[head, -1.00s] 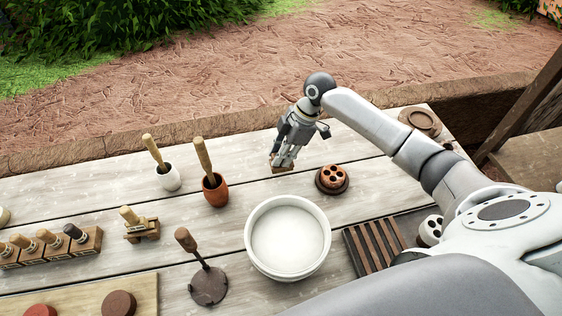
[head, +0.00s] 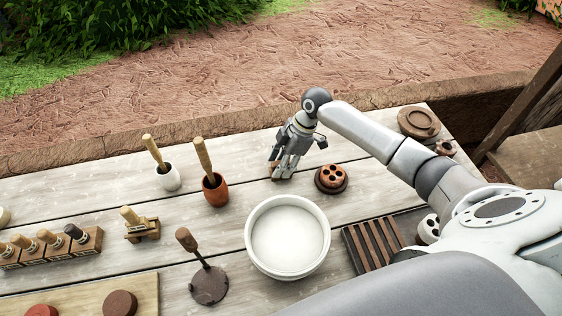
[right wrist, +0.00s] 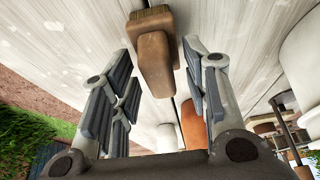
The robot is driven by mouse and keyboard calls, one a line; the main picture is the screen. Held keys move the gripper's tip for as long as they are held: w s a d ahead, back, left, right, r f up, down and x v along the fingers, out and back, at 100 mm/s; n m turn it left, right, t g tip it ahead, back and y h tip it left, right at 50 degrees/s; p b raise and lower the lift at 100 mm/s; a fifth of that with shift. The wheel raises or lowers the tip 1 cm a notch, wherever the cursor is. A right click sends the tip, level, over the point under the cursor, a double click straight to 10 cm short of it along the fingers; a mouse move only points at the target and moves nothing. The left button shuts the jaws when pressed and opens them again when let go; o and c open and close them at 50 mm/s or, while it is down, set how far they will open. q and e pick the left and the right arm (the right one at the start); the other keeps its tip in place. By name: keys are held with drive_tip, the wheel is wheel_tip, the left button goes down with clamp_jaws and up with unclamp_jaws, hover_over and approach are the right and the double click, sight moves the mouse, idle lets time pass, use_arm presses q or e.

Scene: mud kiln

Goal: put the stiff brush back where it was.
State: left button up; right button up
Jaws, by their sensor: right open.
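The stiff brush, a brown wooden block handle with short bristles at its far end, shows in the right wrist view (right wrist: 154,50). Its bristle end points toward the pale plank table. In the head view only a small brown part of the brush (head: 274,172) shows beside the fingers. My right gripper (head: 283,174) is open and low over the back of the table. In the right wrist view its fingers stand apart on either side of the brush, with gaps. Most of the brush is hidden by the gripper in the head view. My left gripper is not in view.
A terracotta cup (head: 215,190) and a white cup (head: 168,178), each with a wooden-handled tool, stand left of the gripper. A brown disc with holes (head: 331,179) lies close to its right. A white bowl (head: 289,237) stands in front.

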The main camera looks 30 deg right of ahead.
drive_tip(key=shift+r, duration=0.15)
drive_tip(key=b+v, duration=0.1)
drive_tip(key=v, duration=1.1)
